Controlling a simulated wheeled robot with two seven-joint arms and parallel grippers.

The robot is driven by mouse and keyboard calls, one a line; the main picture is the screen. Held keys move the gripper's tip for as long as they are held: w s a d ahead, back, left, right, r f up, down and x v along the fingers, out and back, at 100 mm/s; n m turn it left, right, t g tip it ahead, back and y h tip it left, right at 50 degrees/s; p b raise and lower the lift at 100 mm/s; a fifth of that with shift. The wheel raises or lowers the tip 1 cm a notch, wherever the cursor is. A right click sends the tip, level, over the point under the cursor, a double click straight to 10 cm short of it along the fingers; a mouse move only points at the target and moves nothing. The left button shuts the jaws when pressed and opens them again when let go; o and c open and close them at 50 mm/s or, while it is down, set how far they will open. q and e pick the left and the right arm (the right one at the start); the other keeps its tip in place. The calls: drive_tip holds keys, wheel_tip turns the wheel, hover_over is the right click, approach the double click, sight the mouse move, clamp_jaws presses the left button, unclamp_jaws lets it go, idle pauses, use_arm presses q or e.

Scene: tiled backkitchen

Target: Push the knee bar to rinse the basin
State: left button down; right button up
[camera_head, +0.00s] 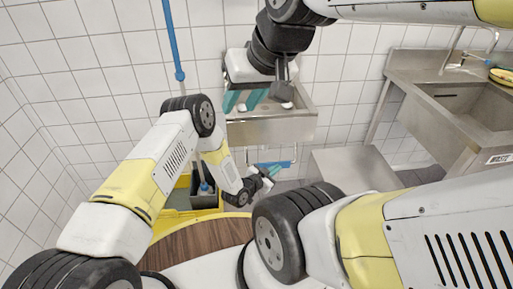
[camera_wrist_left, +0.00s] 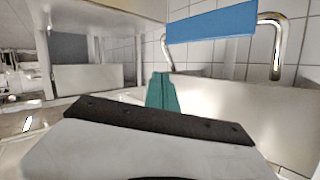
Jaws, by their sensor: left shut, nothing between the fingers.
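The knee bar (camera_head: 284,163) is a blue bar below the front of the steel basin (camera_head: 270,130). In the left wrist view the knee bar (camera_wrist_left: 212,23) shows blue between bent chrome legs, at upper right. My left gripper (camera_head: 273,171) is shut and empty, just below the bar in the head view. Its teal fingertips (camera_wrist_left: 161,92) show in the left wrist view, low and left of the blue part. I cannot tell whether they touch the bar or its leg. My right gripper (camera_head: 243,100) hangs over the basin with its teal fingers apart.
A yellow bucket (camera_head: 170,217) stands under my left forearm, near a round wooden top (camera_head: 205,241). A low steel surface (camera_head: 350,168) lies right of the bar, and a steel sink (camera_head: 470,110) stands further right. A blue pipe (camera_head: 172,40) runs down the tiled wall.

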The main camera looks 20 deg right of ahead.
sight(271, 163)
use_arm(q)
drive_tip(key=shift+f, duration=0.15)
drive_tip(key=w+d+f, duration=0.1)
drive_tip(key=w+f, duration=0.3)
drive_tip(key=w, duration=0.3)
drive_tip(key=shift+d+f, duration=0.35)
drive_tip(key=shift+f, duration=0.05)
idle(2.1)
drive_tip(key=shift+w+d+f, duration=0.1)
drive_tip(key=shift+w+f, duration=0.1)
drive_tip(key=shift+w, duration=0.1)
drive_tip(key=shift+w+f, duration=0.15)
idle(0.4)
drive_tip(key=shift+w+d+f, duration=0.1)
drive_tip(key=shift+w+d, duration=0.05)
drive_tip(key=shift+w, duration=0.3)
drive_tip(key=shift+w+d+f, duration=0.1)
drive_tip(key=shift+w, duration=0.35)
idle(0.6)
drive_tip(key=shift+w+f, duration=0.3)
drive_tip(key=shift+f, duration=0.3)
idle(0.7)
